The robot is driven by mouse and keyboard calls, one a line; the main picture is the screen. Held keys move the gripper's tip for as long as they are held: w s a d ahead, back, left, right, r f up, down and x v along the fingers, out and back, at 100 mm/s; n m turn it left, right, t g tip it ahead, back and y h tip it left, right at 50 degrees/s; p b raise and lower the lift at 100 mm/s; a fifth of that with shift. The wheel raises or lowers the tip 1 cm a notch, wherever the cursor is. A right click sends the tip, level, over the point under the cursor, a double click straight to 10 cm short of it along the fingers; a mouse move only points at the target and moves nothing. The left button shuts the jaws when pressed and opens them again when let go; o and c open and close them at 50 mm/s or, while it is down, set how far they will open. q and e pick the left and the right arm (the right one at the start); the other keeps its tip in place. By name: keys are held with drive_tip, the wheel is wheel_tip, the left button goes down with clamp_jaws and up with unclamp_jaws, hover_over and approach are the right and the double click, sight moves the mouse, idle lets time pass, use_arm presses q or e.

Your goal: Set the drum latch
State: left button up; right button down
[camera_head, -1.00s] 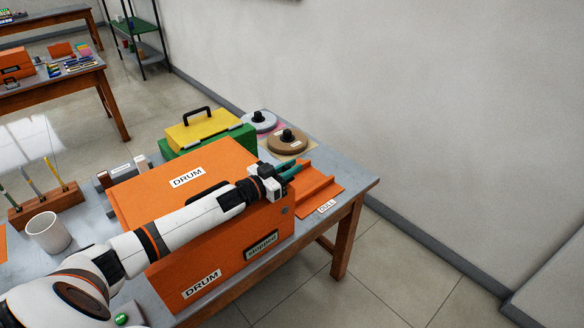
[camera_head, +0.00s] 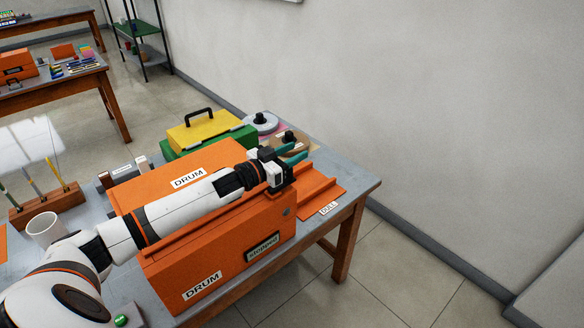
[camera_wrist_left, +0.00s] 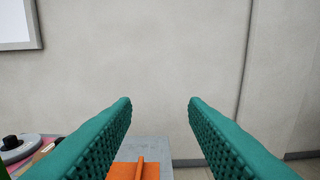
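The orange drum box (camera_head: 220,253) stands on the table, with DRUM labels on its lid and front. A plate on its front (camera_head: 262,247) appears to read "stopped". A small grey round part (camera_head: 286,211) sits at the front's upper right; I cannot tell whether it is the latch. My left arm lies across above the lid and hides part of it. My left gripper (camera_head: 291,154) is above the box's right end, pointing away to the right. Its teal fingers are apart and empty, as the left wrist view (camera_wrist_left: 160,110) shows. My right gripper is not in view.
An orange tray labelled DULL (camera_head: 322,192) lies right of the box. Behind are a yellow case (camera_head: 205,131) on a green one (camera_head: 175,149), and a grey disc (camera_head: 262,122) and a brown disc (camera_head: 290,140) with black knobs. A white mug (camera_head: 45,230) stands at left.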

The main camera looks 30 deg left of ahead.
use_arm(q)
drive_tip(key=shift+r, duration=2.25)
